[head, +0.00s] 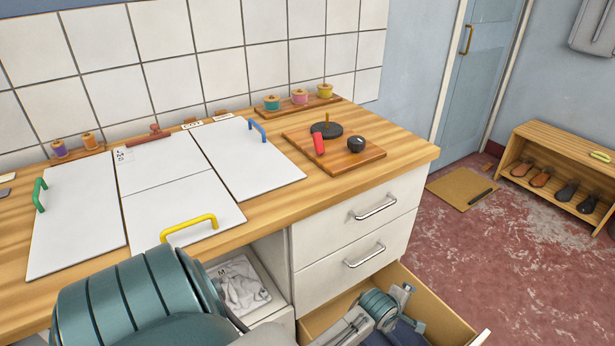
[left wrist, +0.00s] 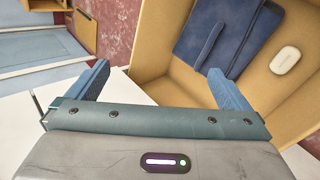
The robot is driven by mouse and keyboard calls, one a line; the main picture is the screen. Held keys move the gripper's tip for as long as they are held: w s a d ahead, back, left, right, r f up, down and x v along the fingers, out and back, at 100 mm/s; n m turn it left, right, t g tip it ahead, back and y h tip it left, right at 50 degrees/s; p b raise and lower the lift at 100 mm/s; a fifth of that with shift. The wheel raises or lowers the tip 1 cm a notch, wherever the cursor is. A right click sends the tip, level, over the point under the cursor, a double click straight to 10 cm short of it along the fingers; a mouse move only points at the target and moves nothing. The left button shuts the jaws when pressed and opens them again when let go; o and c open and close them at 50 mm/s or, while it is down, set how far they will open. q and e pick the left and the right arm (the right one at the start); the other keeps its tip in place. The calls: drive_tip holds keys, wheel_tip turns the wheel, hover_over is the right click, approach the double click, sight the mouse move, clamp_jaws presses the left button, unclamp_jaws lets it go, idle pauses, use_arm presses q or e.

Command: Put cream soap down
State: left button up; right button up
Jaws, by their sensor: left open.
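The cream soap (left wrist: 286,60) is a pale rounded bar. It lies in the open wooden drawer (left wrist: 172,82), near the drawer wall and apart from my fingers, in the left wrist view. In the head view I cannot see the soap. My left gripper (left wrist: 157,72) is open and empty, its two blue fingers spread wide over the drawer. In the head view the left gripper (head: 410,308) is low at the open drawer (head: 432,298). My right gripper is in neither view.
A folded dark blue cloth (left wrist: 228,38) lies beside the soap in the drawer. Above are two closed white drawers (head: 340,230) and a wooden counter (head: 270,205) with white panels and a small board (head: 350,163). Red floor (head: 480,245) is open to the right.

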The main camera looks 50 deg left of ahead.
use_arm(q)
drive_tip(key=s+r+m, duration=0.3)
drive_tip(key=s+m, duration=0.2)
drive_tip(key=s+a+f+m+g, duration=0.1)
drive_tip(key=s+f+m+g, duration=0.2)
drive_tip(key=s+f+m, duration=0.4)
drive_tip(key=s+f+m+g, duration=0.3)
drive_tip(key=s+f+m, duration=0.5)
drive_tip(key=s, duration=1)
wheel_tip(320, 180, down, 2)
drive_tip(key=shift+s+a+f+y, duration=0.2)
drive_tip(key=shift+s+a+y, duration=0.1)
drive_tip(key=shift+s+a, duration=0.1)
